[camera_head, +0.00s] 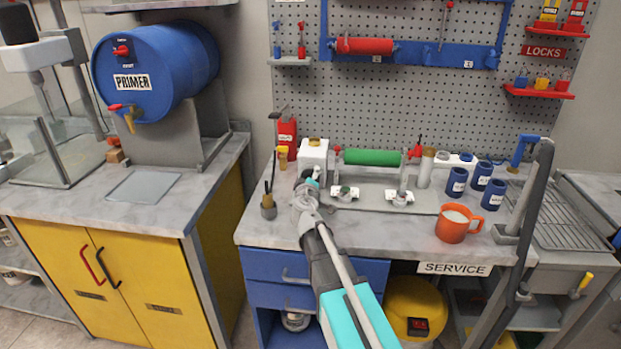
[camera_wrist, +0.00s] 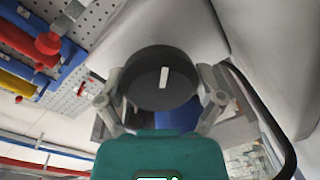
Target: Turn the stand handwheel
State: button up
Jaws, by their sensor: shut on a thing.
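The stand handwheel (camera_wrist: 160,92) appears in the wrist view as a dark grey round wheel with a short white mark on its face. It sits in front of a large pale body. My gripper (camera_wrist: 162,76) has one finger on each side of the wheel and is shut on it. In the head view, my gripper (camera_head: 308,188) is at the left part of the service bench, just in front of a white block (camera_head: 313,154) with a yellow top.
A green roller (camera_head: 371,157) lies in the stand to the right. An orange mug (camera_head: 453,228) and blue cups (camera_head: 457,181) stand at the bench's right. A brush pot (camera_head: 268,207) stands close to my gripper's left. A red can (camera_head: 287,137) is behind.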

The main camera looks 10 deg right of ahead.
jog(key=o, duration=0.9)
jog(key=shift+c, duration=0.2)
jog(key=shift+n, duration=0.3)
